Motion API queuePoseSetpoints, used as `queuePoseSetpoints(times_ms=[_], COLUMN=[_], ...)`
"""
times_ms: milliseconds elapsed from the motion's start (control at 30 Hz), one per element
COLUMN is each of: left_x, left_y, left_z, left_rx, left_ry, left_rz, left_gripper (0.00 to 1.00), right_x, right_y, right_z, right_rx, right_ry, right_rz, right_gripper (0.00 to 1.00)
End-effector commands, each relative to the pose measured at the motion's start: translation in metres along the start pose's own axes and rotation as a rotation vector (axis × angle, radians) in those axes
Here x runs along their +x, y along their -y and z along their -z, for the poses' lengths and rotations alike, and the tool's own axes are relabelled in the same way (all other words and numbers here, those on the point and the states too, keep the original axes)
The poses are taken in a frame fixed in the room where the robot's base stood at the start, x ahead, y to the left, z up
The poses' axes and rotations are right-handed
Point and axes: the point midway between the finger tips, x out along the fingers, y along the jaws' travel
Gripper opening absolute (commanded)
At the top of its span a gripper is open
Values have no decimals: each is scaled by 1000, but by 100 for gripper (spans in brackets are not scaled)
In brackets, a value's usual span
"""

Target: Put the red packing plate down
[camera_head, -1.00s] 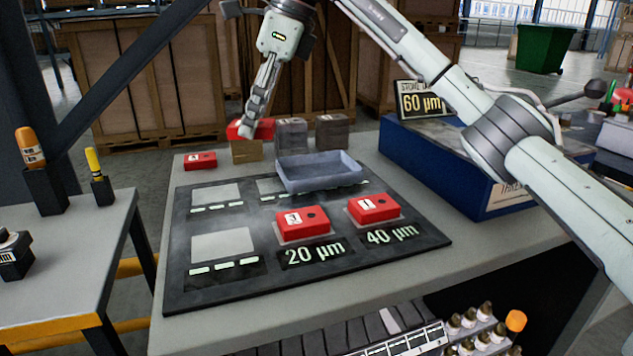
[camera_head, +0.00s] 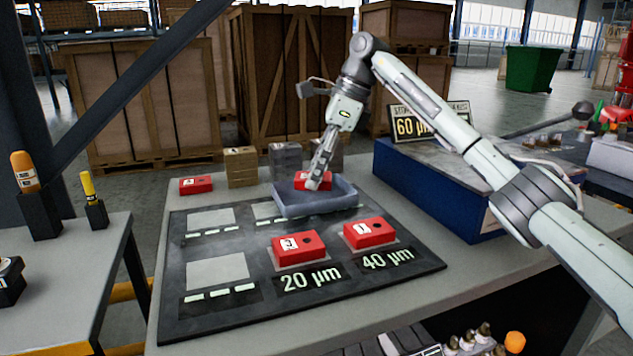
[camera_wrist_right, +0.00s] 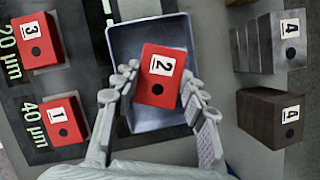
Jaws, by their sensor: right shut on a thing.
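My right gripper (camera_head: 318,184) is shut on a red packing plate (camera_head: 301,181) marked 2. In the right wrist view this plate (camera_wrist_right: 160,76) shows between the two fingers, tilted a little against the grey tray (camera_wrist_right: 122,45). In the head view the plate is at the grey tray (camera_head: 325,203), within its rim as seen; I cannot tell whether it touches the floor. The tray stands at the back of the dark mat (camera_head: 225,317). My left gripper is not in view.
Red plates marked 3 (camera_head: 299,249) and 1 (camera_head: 370,234) lie at 20 µm and 40 µm. Another red plate (camera_head: 196,185) lies at the back left. Tan (camera_head: 240,168) and grey blocks (camera_head: 285,158) stand behind the tray. A blue box (camera_head: 430,190) stands at right.

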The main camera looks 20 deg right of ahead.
Motion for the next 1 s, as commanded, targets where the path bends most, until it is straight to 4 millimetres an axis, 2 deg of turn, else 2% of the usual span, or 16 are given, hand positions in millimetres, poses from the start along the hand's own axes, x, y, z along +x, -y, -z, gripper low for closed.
queuePoseSetpoints(times_ms=[167, 533, 567, 600, 733, 1000], left_x=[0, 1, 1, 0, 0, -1], left_y=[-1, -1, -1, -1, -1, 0], left_z=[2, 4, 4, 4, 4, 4], left_rx=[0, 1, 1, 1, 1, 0], left_ry=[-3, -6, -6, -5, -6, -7], left_rz=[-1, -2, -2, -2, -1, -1], left_gripper=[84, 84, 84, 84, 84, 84], right_x=[22, 26, 27, 27, 27, 26], right_y=[0, 0, -1, -1, -1, -1], right_z=[9, 10, 11, 11, 11, 10], right_rx=[-1, -1, 0, 0, 0, 0], right_ry=[2, 2, -1, 0, 0, 0], right_rz=[0, 1, -1, -1, -1, -1], right_gripper=[0, 0, 44, 49, 63, 63])
